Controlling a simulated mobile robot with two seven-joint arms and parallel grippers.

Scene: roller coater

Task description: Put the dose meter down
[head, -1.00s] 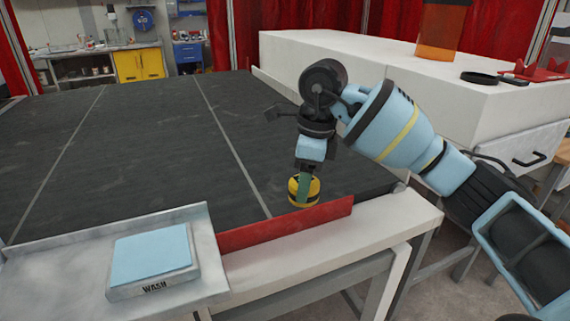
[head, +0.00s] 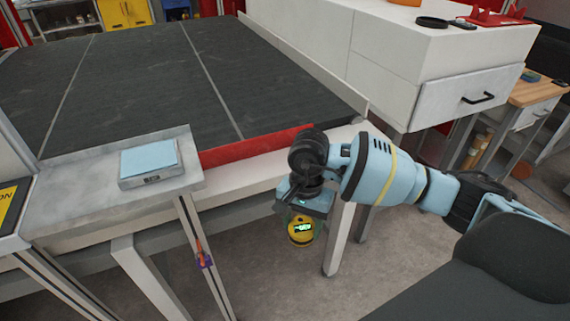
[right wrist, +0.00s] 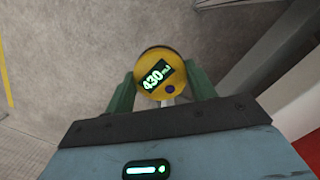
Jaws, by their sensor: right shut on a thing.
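The dose meter (head: 301,231) is a small round yellow and black device with a lit display. In the right wrist view, the dose meter (right wrist: 160,74) shows "430" in green on its face. My right gripper (head: 303,214) is shut on it; its two green fingers (right wrist: 163,90) stand on either side of the meter. The gripper points down and holds the meter in front of the table's front edge, with the grey floor behind it in the picture. My left gripper is not in view.
The dark-topped table (head: 170,80) has a red strip (head: 255,146) along its front edge. A metal shelf (head: 85,180) at the left bears a pad with a light blue top (head: 150,160). A white cabinet (head: 440,60) with a drawer stands at the right. Table legs stand near the held meter.

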